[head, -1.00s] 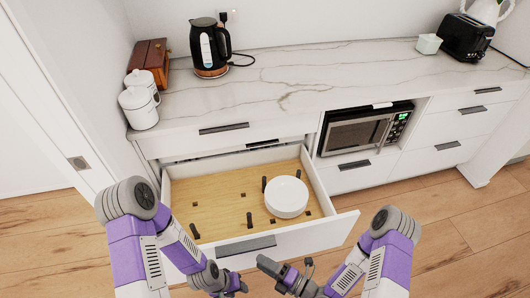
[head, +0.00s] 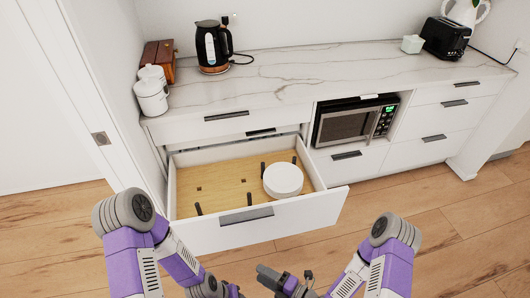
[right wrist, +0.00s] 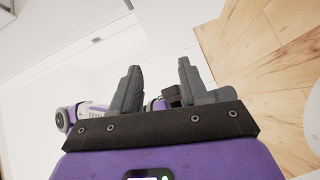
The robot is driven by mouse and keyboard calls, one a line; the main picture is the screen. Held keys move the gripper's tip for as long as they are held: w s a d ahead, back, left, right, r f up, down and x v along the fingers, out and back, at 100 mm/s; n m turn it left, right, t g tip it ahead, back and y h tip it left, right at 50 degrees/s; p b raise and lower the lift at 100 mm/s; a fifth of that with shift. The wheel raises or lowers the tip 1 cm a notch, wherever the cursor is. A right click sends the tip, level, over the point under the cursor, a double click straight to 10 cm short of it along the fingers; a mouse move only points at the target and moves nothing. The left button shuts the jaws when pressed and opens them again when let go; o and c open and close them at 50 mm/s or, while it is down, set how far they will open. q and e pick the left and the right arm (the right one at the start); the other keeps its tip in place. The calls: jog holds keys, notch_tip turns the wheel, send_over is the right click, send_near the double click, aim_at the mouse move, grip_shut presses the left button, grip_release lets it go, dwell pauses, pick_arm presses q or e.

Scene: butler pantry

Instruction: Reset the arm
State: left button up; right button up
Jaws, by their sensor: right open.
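My right gripper (head: 285,278) is low in the head view, in front of the open drawer and apart from it. In the right wrist view, its two grey fingers (right wrist: 157,88) stand apart with nothing held between them. My left gripper (head: 225,290) is at the bottom edge of the head view, partly cut off, and its fingers are not clear. Both arms are bent in front of my body. A stack of white plates (head: 283,180) stands in the pulled-out drawer (head: 270,222), among dark pegs on its wooden bottom.
On the marble counter (head: 310,82) stand a black kettle (head: 212,45), white canisters (head: 151,98), a wooden box (head: 158,58) and a toaster (head: 446,38). A microwave (head: 352,122) sits in the cabinet. The wooden floor (head: 440,225) is clear at right.

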jog(key=d+f+m+g+h, duration=0.45)
jog(key=f+m+h, duration=0.2)
jog(key=m, duration=0.75)
pick_arm(q)
jog(key=shift+w+r+p, duration=0.3)
jog(key=shift+r+p, duration=0.1)
jog(key=shift+p, duration=0.05)
pick_arm(e)
jog(key=s+d+m+g+h, duration=0.3)
jog(key=s+d+m, duration=0.2)
jog(key=m, duration=1.1)
jog(key=shift+s+g, duration=0.35)
pick_arm(q)
jog(key=shift+s, duration=0.1)
